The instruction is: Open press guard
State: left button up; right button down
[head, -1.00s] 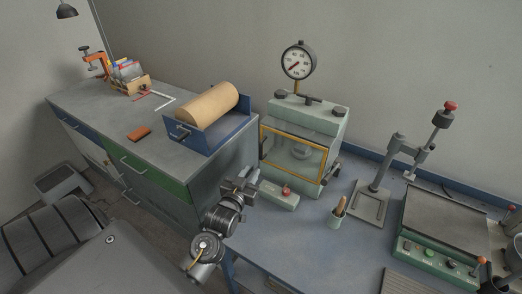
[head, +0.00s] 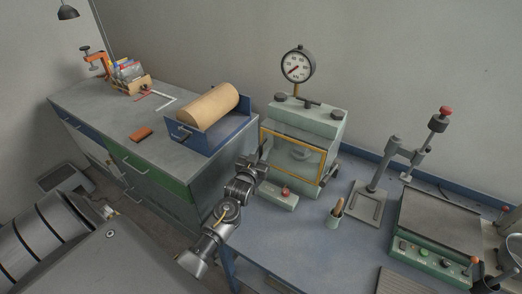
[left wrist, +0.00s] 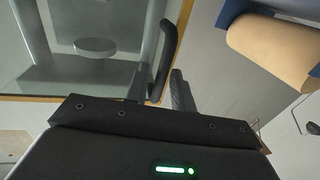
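The press (head: 312,113) is a pale green machine with a dial gauge on top. Its guard (head: 322,164) is a clear panel in a yellow frame and looks closed across the front. In the left wrist view the guard (left wrist: 60,97) fills the upper left, with a curved black handle (left wrist: 168,50) at its edge. My left gripper (head: 260,155) is at the guard's left side. In the left wrist view its two fingers (left wrist: 160,92) are apart, with the handle's near end between or just beyond them; I cannot tell whether they touch it. My right gripper is not in view.
A cup with a wooden-handled tool (head: 337,215) and a stand (head: 370,200) are to the right. A blue roll holder (head: 212,135) stands on the left cabinet.

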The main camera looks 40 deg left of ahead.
pick_arm(q)
jog(key=shift+w, duration=0.2)
grip_shut()
